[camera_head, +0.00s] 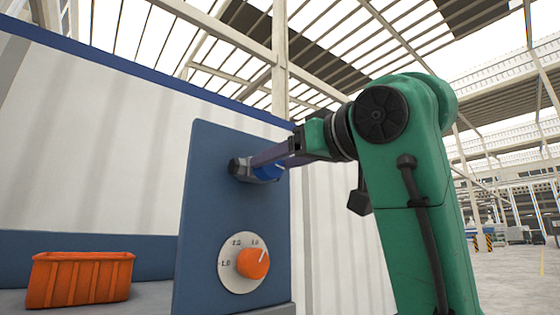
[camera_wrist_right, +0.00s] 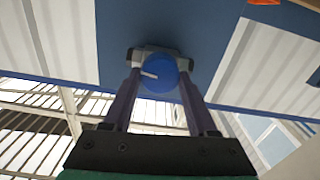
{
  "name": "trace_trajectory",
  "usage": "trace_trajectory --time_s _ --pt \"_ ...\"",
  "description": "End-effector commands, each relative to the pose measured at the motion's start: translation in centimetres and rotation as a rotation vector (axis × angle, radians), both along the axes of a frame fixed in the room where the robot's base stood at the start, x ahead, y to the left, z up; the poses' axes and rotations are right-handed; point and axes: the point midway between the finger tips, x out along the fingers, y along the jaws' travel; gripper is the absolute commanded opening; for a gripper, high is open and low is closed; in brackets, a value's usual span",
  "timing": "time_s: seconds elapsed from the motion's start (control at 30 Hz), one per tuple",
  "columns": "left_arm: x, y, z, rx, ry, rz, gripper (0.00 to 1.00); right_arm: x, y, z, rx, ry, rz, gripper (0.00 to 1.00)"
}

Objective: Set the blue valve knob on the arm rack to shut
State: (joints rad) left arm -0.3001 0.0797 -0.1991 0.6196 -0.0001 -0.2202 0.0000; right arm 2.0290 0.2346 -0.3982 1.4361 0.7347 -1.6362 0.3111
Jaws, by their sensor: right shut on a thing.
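The blue valve knob (camera_wrist_right: 158,73) sits on the blue panel of the arm rack (camera_head: 215,210). It is round with a white pointer line, which points left in the right wrist view. In the head view the knob (camera_head: 268,172) is mostly hidden behind my right gripper. My right gripper (camera_head: 255,172) is shut on the knob, with one finger on each side of it; it also shows in the right wrist view (camera_wrist_right: 158,62). My left gripper is in neither view.
An orange dial (camera_head: 252,263) with a white numbered scale is lower on the same panel. An orange crate (camera_head: 80,279) stands on the grey surface at the left. A white wall with blue bands is behind. Open floor (camera_head: 515,270) lies at the far right.

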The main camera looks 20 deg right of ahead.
Motion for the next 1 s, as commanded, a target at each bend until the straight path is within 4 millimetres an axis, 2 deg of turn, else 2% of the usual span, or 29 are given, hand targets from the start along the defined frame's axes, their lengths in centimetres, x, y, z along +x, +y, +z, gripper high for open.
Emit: trace_trajectory --time_s 1.0 --pt "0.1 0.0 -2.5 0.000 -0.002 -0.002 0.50 0.1 0.1 -0.2 0.875 0.354 0.007 0.03"
